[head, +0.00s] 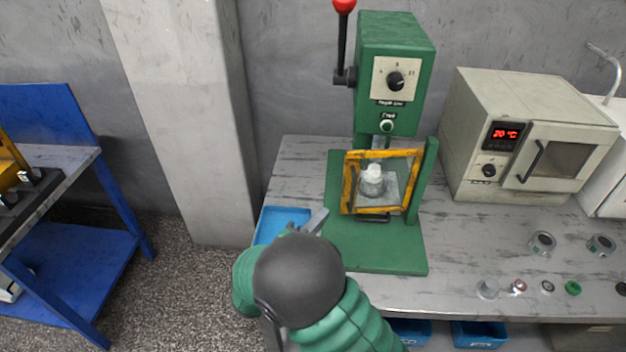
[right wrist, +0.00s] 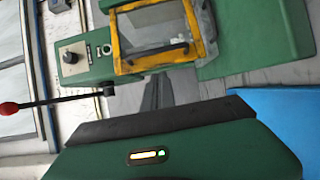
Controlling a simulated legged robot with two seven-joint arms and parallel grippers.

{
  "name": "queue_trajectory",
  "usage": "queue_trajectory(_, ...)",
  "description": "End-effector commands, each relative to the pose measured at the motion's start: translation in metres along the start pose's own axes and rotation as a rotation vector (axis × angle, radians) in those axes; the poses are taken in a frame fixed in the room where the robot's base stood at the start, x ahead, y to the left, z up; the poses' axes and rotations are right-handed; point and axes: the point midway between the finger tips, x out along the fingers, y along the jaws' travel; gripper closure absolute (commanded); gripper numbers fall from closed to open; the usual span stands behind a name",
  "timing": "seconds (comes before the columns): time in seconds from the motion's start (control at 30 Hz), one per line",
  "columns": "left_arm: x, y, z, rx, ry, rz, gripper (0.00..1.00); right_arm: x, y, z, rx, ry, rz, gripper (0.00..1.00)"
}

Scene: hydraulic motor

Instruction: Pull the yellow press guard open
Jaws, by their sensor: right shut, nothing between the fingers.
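The yellow press guard (head: 381,210) is a square frame with a clear pane, standing across the front of the green press (head: 394,58). A metal part with a white top (head: 372,181) shows behind the pane. My right gripper (head: 318,219) is shut and empty, to the left of the guard and apart from it, over the press base's left edge. In the right wrist view the guard (right wrist: 122,68) shows tilted beyond my right gripper (right wrist: 152,88), with its dark handle across the pane. My left gripper is not in view.
A blue tray (head: 283,222) sits left of the press base. An oven (head: 530,135) reading 20 °C stands to the right. Several small rings and parts lie on the bench's right front. The press lever has a red knob (head: 344,5). A blue workbench (head: 75,245) stands far left.

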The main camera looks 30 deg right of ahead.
Motion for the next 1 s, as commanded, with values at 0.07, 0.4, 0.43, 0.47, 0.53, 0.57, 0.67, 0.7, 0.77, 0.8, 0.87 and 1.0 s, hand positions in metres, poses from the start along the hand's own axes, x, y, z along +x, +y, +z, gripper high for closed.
queue_trajectory(0.07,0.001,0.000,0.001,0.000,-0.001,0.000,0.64,0.006,0.000,0.001,-0.004,-0.005,0.001,1.00)
queue_trajectory(0.4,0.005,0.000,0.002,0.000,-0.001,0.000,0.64,0.075,-0.004,-0.001,-0.004,-0.005,-0.003,1.00)
queue_trajectory(0.43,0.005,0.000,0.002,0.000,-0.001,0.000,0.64,0.080,-0.004,-0.001,-0.004,-0.005,-0.002,1.00)
queue_trajectory(0.47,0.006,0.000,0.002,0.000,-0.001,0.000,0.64,0.085,-0.004,-0.001,-0.004,-0.005,-0.003,1.00)
queue_trajectory(0.53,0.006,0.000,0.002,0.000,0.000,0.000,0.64,0.093,-0.003,-0.001,-0.003,-0.003,-0.003,1.00)
queue_trajectory(0.57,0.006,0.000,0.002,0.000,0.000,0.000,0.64,0.095,-0.003,-0.001,-0.003,-0.003,-0.003,1.00)
queue_trajectory(0.67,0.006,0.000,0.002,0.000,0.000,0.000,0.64,0.100,-0.002,0.000,-0.003,-0.002,-0.002,1.00)
queue_trajectory(0.7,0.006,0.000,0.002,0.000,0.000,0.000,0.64,0.101,-0.002,-0.001,-0.003,-0.002,-0.002,1.00)
queue_trajectory(0.77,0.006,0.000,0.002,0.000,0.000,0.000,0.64,0.102,-0.002,-0.001,-0.003,-0.001,-0.003,1.00)
queue_trajectory(0.8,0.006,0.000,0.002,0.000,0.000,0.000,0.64,0.102,-0.002,-0.001,-0.003,-0.001,-0.003,1.00)
queue_trajectory(0.87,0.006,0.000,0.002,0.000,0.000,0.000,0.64,0.101,-0.002,-0.001,-0.003,-0.001,-0.002,1.00)
queue_trajectory(1.0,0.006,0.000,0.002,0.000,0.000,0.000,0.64,0.101,-0.002,-0.002,-0.003,0.000,-0.003,1.00)
